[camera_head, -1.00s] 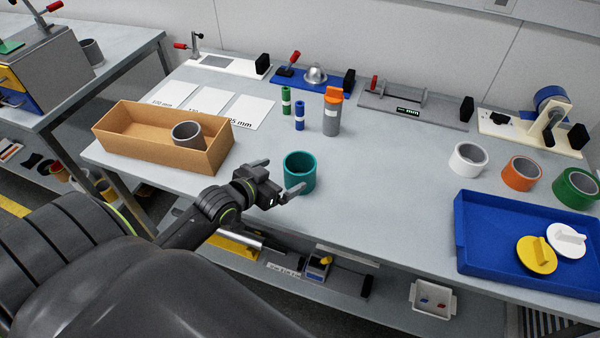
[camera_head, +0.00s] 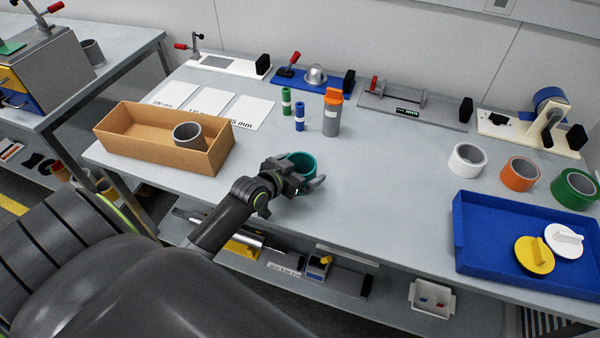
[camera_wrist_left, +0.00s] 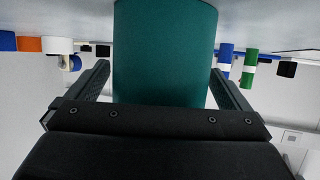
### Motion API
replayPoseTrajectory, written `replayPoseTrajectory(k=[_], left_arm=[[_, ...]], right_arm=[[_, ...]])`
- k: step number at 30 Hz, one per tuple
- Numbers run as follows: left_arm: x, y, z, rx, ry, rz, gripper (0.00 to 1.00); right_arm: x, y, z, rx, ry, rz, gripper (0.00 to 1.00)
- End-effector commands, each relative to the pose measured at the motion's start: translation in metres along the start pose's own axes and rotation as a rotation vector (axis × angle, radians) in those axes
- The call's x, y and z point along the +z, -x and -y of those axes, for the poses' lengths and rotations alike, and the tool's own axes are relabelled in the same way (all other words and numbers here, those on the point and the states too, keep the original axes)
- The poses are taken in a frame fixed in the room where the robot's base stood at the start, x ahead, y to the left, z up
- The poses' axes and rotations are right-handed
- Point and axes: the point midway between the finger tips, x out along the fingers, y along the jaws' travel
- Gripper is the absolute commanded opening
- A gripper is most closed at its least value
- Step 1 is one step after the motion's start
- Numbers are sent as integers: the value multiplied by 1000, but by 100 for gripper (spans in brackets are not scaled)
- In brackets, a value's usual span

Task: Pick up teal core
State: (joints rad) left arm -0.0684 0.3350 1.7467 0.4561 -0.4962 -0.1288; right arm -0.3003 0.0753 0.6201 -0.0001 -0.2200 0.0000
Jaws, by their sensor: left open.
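The teal core (camera_head: 304,162) is a hollow cylinder standing upright on the grey table near its front edge. My left gripper (camera_head: 301,180) is at the near side of the core and hides its lower part in the head view. In the left wrist view the core (camera_wrist_left: 165,50) sits between the two open fingers (camera_wrist_left: 165,85), with a small gap showing on its left side. On its right side I cannot tell whether the finger touches. My right gripper is not in view.
A cardboard box (camera_head: 143,155) with a grey core (camera_head: 187,134) stands to the left. Green and blue small cylinders and an orange-capped grey bottle (camera_head: 331,115) stand behind. White, orange (camera_head: 519,174) and green rings and a blue tray (camera_head: 482,255) are at the right.

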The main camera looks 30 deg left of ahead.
Motion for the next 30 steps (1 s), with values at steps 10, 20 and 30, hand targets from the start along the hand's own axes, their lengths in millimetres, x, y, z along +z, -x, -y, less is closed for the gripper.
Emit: replayPoseTrajectory(k=[10,20,30], left_arm=[[0,0,0,0,0,0,65],[-3,1,0,0,-1,-2,54],[-57,23,0,1,-6,-7,54]], right_arm=[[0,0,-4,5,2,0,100],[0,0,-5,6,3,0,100],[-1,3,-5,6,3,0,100]])
